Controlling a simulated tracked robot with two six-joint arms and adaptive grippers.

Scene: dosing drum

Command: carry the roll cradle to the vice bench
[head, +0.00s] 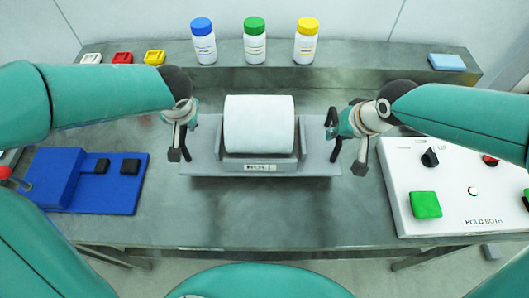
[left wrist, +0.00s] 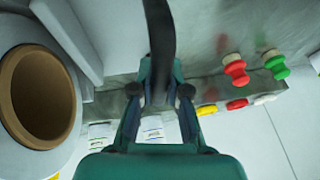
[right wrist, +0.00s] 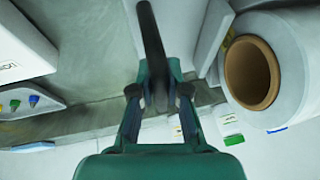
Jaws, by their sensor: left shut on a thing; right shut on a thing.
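The roll cradle (head: 200,165) is a grey tray with a labelled front, in the middle of the head view. A white roll (head: 259,125) lies in it; the roll's brown core (left wrist: 38,93) shows in the left wrist view, and its other end (right wrist: 251,73) in the right wrist view. My left gripper (head: 180,143) is at the cradle's left end, shut on a dark handle (left wrist: 160,40). My right gripper (head: 347,143) is at the right end, shut on another dark handle (right wrist: 151,40). I cannot tell whether the cradle touches the table. No vice is clearly recognisable.
The steel table (head: 290,222) is clear in front of the cradle. A blue fixture (head: 60,180) stands left, a white control panel (head: 450,190) right. Bottles with blue (head: 203,42), green (head: 254,40) and yellow caps (head: 305,42) stand on the back shelf.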

